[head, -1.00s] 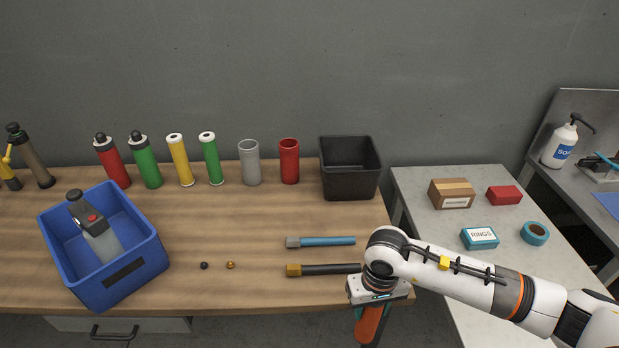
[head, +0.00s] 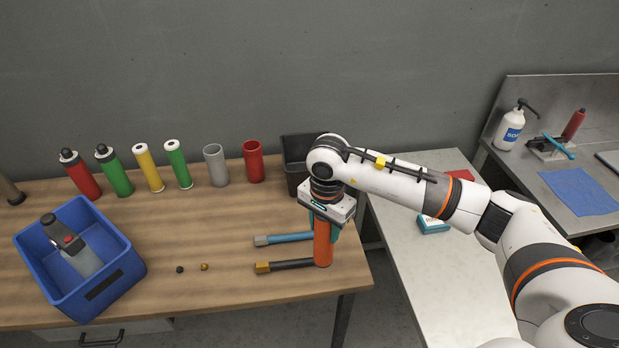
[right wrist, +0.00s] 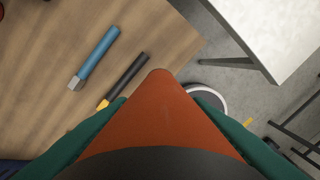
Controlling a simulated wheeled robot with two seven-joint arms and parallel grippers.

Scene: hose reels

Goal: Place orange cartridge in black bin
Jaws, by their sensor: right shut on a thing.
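My right gripper (head: 325,222) is shut on the orange cartridge (head: 322,245), which hangs upright below it over the right end of the wooden table. In the right wrist view the orange cartridge (right wrist: 160,120) fills the middle between the teal fingers. The black bin (head: 295,162) stands at the back right of the table, partly hidden behind my right wrist. The cartridge is in front of the bin, apart from it. My left gripper is not in view.
A blue-handled tool (head: 288,238) and a black-handled tool (head: 288,265) lie left of the cartridge. A red cup (head: 253,162) and a grey cup (head: 215,166) stand left of the bin. A blue crate (head: 120,280) is at the left. The middle of the table is mostly clear.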

